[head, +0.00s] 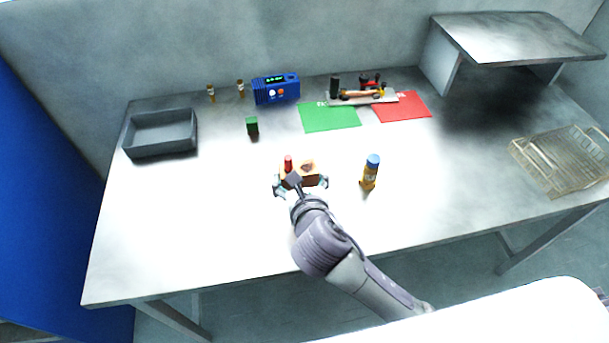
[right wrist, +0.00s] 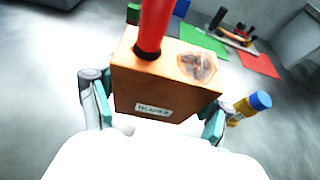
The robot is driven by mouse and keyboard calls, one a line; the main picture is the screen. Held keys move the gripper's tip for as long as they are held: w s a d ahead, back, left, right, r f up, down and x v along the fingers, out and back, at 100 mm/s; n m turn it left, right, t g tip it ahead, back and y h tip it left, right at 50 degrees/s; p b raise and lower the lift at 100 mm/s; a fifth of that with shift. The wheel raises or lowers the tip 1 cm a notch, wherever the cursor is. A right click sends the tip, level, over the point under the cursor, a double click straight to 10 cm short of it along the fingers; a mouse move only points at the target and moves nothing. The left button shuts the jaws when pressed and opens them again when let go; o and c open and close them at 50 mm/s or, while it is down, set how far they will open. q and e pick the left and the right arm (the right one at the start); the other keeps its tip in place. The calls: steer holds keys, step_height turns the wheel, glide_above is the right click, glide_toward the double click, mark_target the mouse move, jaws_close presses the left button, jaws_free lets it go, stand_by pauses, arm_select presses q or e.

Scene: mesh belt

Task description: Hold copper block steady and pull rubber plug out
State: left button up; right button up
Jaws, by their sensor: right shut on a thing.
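The copper block (right wrist: 165,85) is a box with a label on its front face and a dark patch on its top. It also shows in the head view (head: 308,170) near the middle of the table. The red rubber plug (right wrist: 154,25) stands upright in a hole in the block's top, at its left side; it shows in the head view too (head: 288,163). My right gripper (right wrist: 155,112) is shut on the block, one finger at each side. It reaches the block from the front in the head view (head: 300,186). My left gripper is in neither view.
A bottle with a blue cap (head: 370,172) stands close right of the block. A grey bin (head: 160,150), green block (head: 252,126), blue device (head: 276,89), green mat (head: 330,118), red mat (head: 415,106) and wire basket (head: 540,170) lie farther off. The table's front left is clear.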

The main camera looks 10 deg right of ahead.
steer(key=shift+w+a+f+b, duration=0.15)
steer(key=shift+w+a+f, duration=0.25)
steer(key=shift+a+f, duration=0.3)
steer(key=shift+w+a+f+b, duration=0.2)
steer(key=shift+w+a+f, duration=0.2)
steer(key=shift+a+f, duration=0.2)
steer(key=shift+w+a+f+b, duration=0.15)
steer(key=shift+w+a+f, duration=0.25)
steer(key=shift+a+f, duration=0.3)
steer(key=shift+w+a+f+b, duration=0.35)
steer(key=shift+w+a+f, duration=0.2)
steer(key=shift+a+f, duration=0.3)
steer(key=shift+w+a+f+b, duration=0.35)
steer(key=shift+w+a+f, duration=0.15)
steer(key=shift+a+f, duration=0.35)
steer(key=shift+a+f, duration=0.1)
steer(key=shift+f, duration=0.4)
steer(key=o, duration=1.3)
steer(key=c, duration=1.2)
